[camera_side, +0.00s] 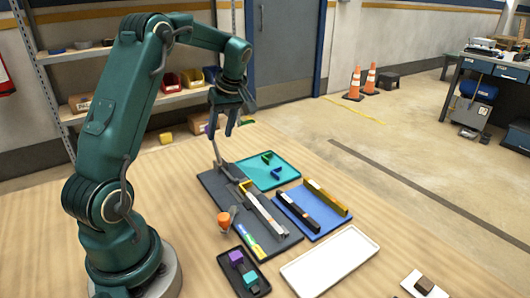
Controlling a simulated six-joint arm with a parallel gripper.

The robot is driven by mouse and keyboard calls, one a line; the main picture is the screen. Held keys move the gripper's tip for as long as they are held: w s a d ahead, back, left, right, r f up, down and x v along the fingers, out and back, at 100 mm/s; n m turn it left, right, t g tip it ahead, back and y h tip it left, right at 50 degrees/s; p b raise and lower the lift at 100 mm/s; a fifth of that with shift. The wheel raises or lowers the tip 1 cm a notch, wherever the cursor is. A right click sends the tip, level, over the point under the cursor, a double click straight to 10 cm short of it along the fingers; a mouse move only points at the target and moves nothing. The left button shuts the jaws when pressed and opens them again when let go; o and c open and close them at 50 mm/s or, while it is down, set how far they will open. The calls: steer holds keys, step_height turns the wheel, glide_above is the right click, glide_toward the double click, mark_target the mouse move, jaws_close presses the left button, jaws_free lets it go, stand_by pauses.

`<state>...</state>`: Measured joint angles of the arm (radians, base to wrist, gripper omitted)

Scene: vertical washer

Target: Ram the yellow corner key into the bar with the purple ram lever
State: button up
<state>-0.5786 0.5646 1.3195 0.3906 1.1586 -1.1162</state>
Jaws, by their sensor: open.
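My gripper (222,128) hangs open, fingers pointing down, above the far end of the dark fixture plate (218,185). An upright grey lever (216,150) rises from that end, its top close below or behind my fingers; I cannot tell whether they touch. No purple shows on it, so I cannot be sure it is the ram lever. A pale bar (265,212) lies along the fixture. A small yellow piece (244,186), perhaps the yellow corner key, sits at the bar's far end; how deep it sits is too small to tell.
A teal tray (284,178) holds green and blue corner pieces. A blue tray (319,232) holds a black bar and a yellow bar. An orange knob (224,219) stands beside the fixture. A black tray (259,286) holds purple and teal blocks. A white tray (330,262) is empty.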

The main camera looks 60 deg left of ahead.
mark_target(214, 145)
steer(key=shift+n+g, duration=0.4)
steer(key=shift+n, duration=0.5)
steer(key=a+f, duration=0.2)
steer(key=a, duration=0.1)
steer(key=shift+s+a+f, duration=0.1)
steer(key=shift+s+f, duration=0.05)
steer(key=shift+s, duration=0.2)
steer(key=shift+x, duration=2.5)
jaws_close()
steer(key=shift+a+r, duration=0.2)
